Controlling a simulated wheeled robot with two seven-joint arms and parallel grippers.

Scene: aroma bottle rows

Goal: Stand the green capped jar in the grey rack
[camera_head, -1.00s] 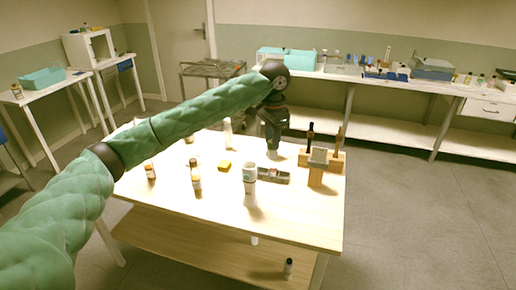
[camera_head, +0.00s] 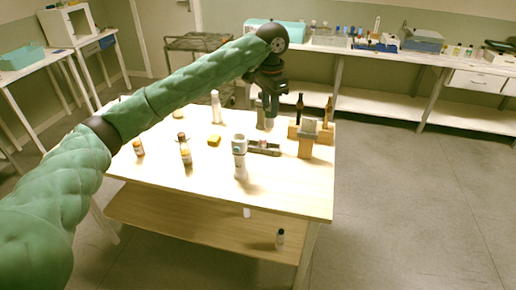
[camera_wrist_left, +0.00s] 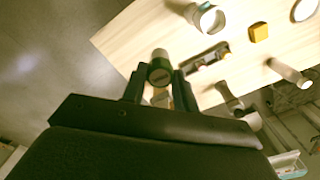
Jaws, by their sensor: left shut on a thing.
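My left gripper (camera_head: 268,120) is above the back part of the wooden table, behind the grey rack. It is shut on the capped jar, which shows between the fingers (camera_wrist_left: 160,84) in the left wrist view. The jar (camera_wrist_left: 160,70) has a dull greenish cap facing the camera; the fingers hide its sides. My right gripper is out of view.
A white cup-topped container (camera_head: 240,158) stands left of the rack. A wooden stand with a grey top (camera_head: 306,145) and dark bottles (camera_head: 328,110) are on its right. A yellow block (camera_head: 214,140), amber bottles (camera_head: 185,150) and a white bottle (camera_head: 216,106) stand further left.

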